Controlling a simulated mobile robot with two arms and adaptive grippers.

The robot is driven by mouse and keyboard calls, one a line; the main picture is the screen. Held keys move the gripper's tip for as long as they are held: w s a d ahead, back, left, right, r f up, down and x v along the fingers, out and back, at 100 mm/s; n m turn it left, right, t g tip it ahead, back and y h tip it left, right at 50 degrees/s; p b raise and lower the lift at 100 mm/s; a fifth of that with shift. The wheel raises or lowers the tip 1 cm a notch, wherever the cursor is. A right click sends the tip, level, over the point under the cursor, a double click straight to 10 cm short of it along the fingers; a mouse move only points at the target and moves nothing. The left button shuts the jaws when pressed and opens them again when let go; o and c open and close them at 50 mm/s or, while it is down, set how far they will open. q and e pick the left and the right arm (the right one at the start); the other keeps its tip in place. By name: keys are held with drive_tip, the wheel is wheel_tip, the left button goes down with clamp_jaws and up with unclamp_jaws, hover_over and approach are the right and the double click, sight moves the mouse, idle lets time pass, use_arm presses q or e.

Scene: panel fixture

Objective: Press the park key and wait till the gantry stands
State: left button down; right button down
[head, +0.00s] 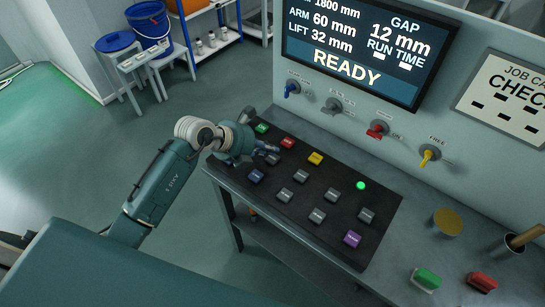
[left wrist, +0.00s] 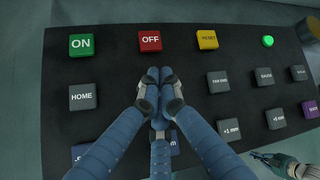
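The dark key panel (head: 270,205) carries coloured and grey keys. My left gripper (head: 270,151) is over its left part. In the left wrist view its fingers (left wrist: 160,75) are together, with nothing between them, just below the red OFF key (left wrist: 150,41) and right of the HOME key (left wrist: 83,97). The fingers hide part of the panel; I cannot tell whether they touch it. I cannot read a park label on any key. A purple key (head: 352,239) sits at the panel's near right. My right gripper (left wrist: 272,160) shows small at lower right in the left wrist view. No gantry is in view.
The display (head: 355,45) reads READY, with ARM 60 mm, LIFT 32 mm, GAP 12 mm. A green lamp (head: 361,185) glows on the panel. Several rotary switches line the wall behind, including a red one (head: 378,130). Green (head: 426,279) and red (head: 482,281) blocks lie at right.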

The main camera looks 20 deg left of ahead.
idle(0.4)
use_arm(q)
drive_tip(key=shift+f, duration=0.45)
